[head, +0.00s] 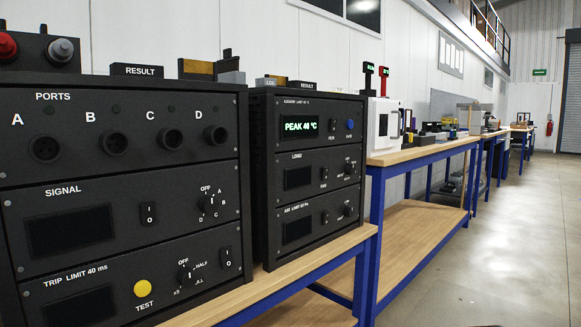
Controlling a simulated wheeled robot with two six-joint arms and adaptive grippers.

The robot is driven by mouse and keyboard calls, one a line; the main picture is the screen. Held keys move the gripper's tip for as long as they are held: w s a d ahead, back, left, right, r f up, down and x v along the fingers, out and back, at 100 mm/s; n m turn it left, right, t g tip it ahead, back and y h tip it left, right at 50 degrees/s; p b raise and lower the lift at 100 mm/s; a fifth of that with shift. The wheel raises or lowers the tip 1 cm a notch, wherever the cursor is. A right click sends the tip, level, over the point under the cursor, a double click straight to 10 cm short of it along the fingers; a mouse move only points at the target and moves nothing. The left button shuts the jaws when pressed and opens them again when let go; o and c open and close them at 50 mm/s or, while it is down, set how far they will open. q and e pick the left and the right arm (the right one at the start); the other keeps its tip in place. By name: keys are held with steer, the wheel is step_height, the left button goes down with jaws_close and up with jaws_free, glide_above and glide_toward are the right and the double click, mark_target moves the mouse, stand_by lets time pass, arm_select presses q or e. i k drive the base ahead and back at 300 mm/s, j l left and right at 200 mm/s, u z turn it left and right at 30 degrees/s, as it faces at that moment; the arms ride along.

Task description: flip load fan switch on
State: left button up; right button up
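The right rack unit (262,180) stands on the wooden bench, with its front facing right of me. Its middle panel, marked LOAD (297,156), has a dark display (298,179), a small rocker switch (323,173) and a rotary knob (349,167). The small print under that switch is hard to read, and I cannot tell which way the switch is set. Neither of my grippers is in view.
A larger rack unit (120,175) with PORTS, SIGNAL and TRIP LIMIT panels stands close on the left. A blue-framed bench (420,154) with instruments runs on behind. Open floor (500,230) lies to the right.

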mark_target(325, 169)
steer(key=i+l+u, duration=0.35)
steer(key=l, duration=0.3)
steer(key=i+l+u, duration=0.3)
steer(key=i+l, duration=0.15)
steer(key=l, duration=0.3)
steer(key=i+l+u, duration=0.2)
steer(key=l, duration=0.2)
steer(key=k, duration=0.1)
